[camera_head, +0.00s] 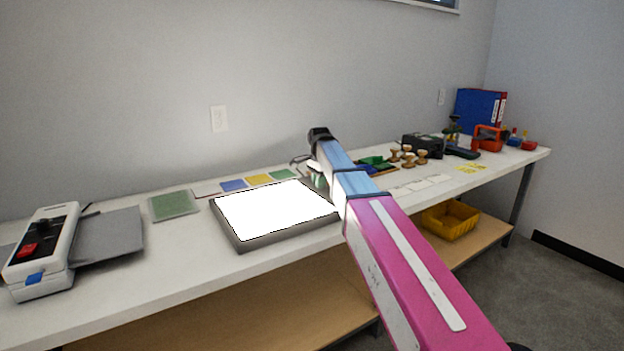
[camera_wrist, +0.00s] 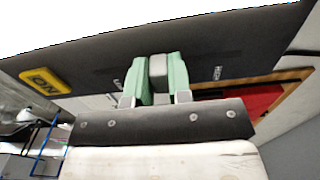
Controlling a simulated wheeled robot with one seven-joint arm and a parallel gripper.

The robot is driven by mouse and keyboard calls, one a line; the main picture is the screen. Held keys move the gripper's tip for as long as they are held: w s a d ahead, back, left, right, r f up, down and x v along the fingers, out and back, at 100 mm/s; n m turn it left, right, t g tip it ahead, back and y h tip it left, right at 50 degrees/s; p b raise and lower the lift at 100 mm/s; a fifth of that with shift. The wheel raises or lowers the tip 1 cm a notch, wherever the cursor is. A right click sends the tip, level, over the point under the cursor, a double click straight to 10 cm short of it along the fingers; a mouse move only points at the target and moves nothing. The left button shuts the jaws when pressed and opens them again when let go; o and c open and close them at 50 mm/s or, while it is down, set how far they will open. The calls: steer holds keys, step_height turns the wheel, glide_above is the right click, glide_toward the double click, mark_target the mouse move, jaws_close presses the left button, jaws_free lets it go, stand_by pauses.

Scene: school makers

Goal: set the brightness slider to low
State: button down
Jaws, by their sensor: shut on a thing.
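The light pad glows bright white inside a dark grey frame (camera_head: 240,243) on the bench, left of my arm. In the wrist view its dark frame (camera_wrist: 95,65) crosses the picture, with a yellow ON button (camera_wrist: 45,80) at left. The grey slider knob (camera_wrist: 158,66) stands between a partly covered label at left, probably LOW, and a HIGH label at right, apparently somewhat nearer the left one. My gripper (camera_wrist: 159,76) has its green fingers shut on the knob from both sides. The slot is mostly hidden. In the head view my arm covers most of the gripper.
A white and grey device with a red switch (camera_head: 27,250) stands at the left. Coloured cards (camera_head: 258,179) lie behind the pad. Wooden stamps (camera_head: 408,156), a black device (camera_head: 422,145) and a blue binder (camera_head: 480,110) are at right. A yellow bin (camera_head: 450,222) sits on the lower shelf.

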mark_target(329, 194)
steer(key=s+d, duration=0.2)
steer(key=s, duration=0.1)
steer(key=s+d, duration=0.1)
steer(key=s, duration=0.1)
steer(key=shift+s+d, duration=0.15)
steer(key=shift+d, duration=0.1)
steer(key=c, duration=1)
jaws_free()
steer(key=shift+s+d, duration=0.1)
steer(key=shift+c, duration=0.2)
steer(key=shift+r, duration=0.15)
steer(key=shift+r, duration=0.25)
step_height(329, 194, up, 10)
